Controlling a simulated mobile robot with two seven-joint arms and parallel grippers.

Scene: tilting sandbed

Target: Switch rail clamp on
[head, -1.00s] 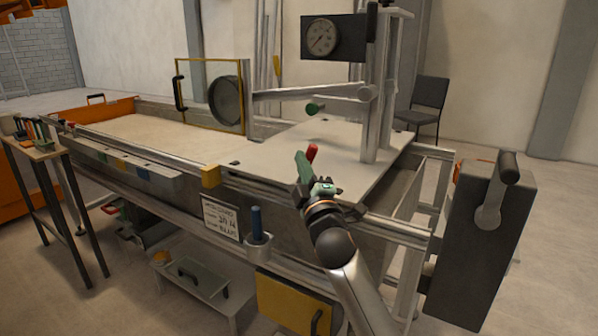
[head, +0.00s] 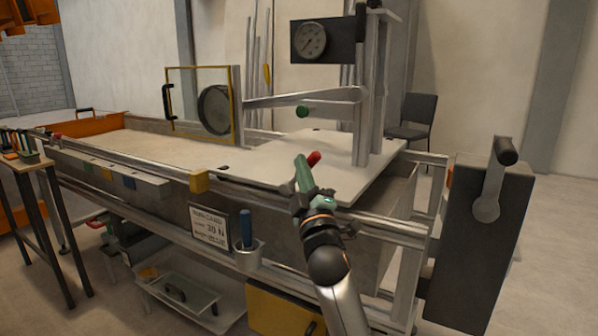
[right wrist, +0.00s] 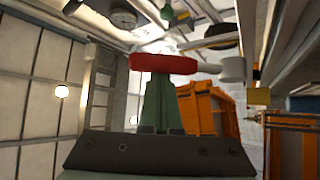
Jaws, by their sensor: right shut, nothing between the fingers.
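The rail clamp's handle is probably the red lever (head: 314,158), which leans to the right beside the sandbed's near rail. Its base is hidden behind my gripper. My right gripper (head: 299,168), with green fingers, is shut and empty, just left of the red lever. In the right wrist view the red handle (right wrist: 165,63) lies across the tips of my shut fingers (right wrist: 160,90), with a grey round end to its right. It looks close to or against the fingertips; contact cannot be told for sure. My left gripper is not in view.
A white plate (head: 270,165) carries an upright post with a dial gauge (head: 310,41) and an arm with a green knob (head: 302,111). A yellow block (head: 199,182) sits on the rail. A dark box with a crank (head: 486,208) stands at the right. A blue-handled tool (head: 247,228) stands in a front holder.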

